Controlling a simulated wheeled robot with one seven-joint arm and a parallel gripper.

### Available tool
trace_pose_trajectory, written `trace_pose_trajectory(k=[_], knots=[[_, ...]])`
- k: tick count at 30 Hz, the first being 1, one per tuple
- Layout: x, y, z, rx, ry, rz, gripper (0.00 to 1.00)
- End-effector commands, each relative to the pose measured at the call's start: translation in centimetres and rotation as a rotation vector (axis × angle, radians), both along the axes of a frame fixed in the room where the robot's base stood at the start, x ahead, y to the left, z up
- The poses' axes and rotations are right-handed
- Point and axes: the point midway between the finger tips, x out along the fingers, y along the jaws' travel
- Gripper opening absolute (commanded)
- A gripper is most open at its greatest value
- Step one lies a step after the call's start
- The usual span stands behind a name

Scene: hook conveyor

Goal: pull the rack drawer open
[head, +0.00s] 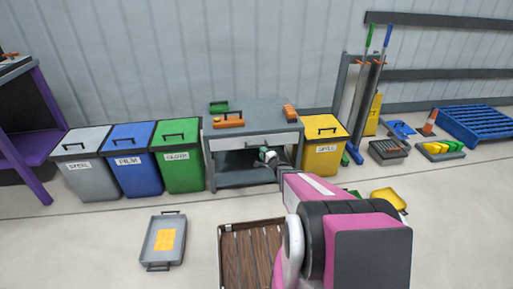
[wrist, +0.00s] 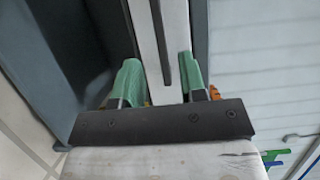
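The rack (head: 262,116) is a grey bench-like unit against the wall. Its drawer has a pale front (head: 228,143) just under the top and looks shut. My gripper (head: 267,153) has green fingers and is in front of the drawer's lower edge, right of its middle. In the wrist view my gripper (wrist: 162,85) has its fingers wide apart, one on each side of the pale drawer front (wrist: 174,30). A dark bar, seemingly the handle (wrist: 160,42), runs along that front between the fingers. I cannot tell whether the fingers touch anything.
Grey (head: 85,170), blue (head: 135,170) and green (head: 180,165) bins stand left of the rack. A yellow bin (head: 323,155) stands close on its right. A brown wooden crate (head: 222,255) and a grey tray (head: 150,240) lie on the floor in front.

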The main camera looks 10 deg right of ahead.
Motion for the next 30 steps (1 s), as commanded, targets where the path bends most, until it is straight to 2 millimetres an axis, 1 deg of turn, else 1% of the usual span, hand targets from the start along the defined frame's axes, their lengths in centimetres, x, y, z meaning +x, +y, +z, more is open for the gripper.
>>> trace_pose_trajectory(k=[1,6,9,12,16,23,24,26,27,30], knots=[[1.1,0.3,-0.2,-0.001,0.000,0.000,0.38],[4.1,1.5,-0.1,-0.001,-0.001,0.000,0.38],[5.5,2.1,-0.2,-0.001,0.000,-0.001,0.38],[6.5,2.6,-0.1,-0.001,0.000,-0.001,0.38],[7.0,2.9,0.0,-0.001,0.000,-0.001,0.38],[7.0,2.9,0.0,-0.001,0.001,-0.002,0.38],[7.0,2.9,0.0,-0.001,0.001,-0.002,0.25],[7.0,2.9,0.0,-0.001,0.001,-0.002,0.06],[7.0,2.9,0.0,-0.001,0.001,-0.002,0.00],[7.0,2.9,0.0,-0.001,0.001,-0.002,0.00]])
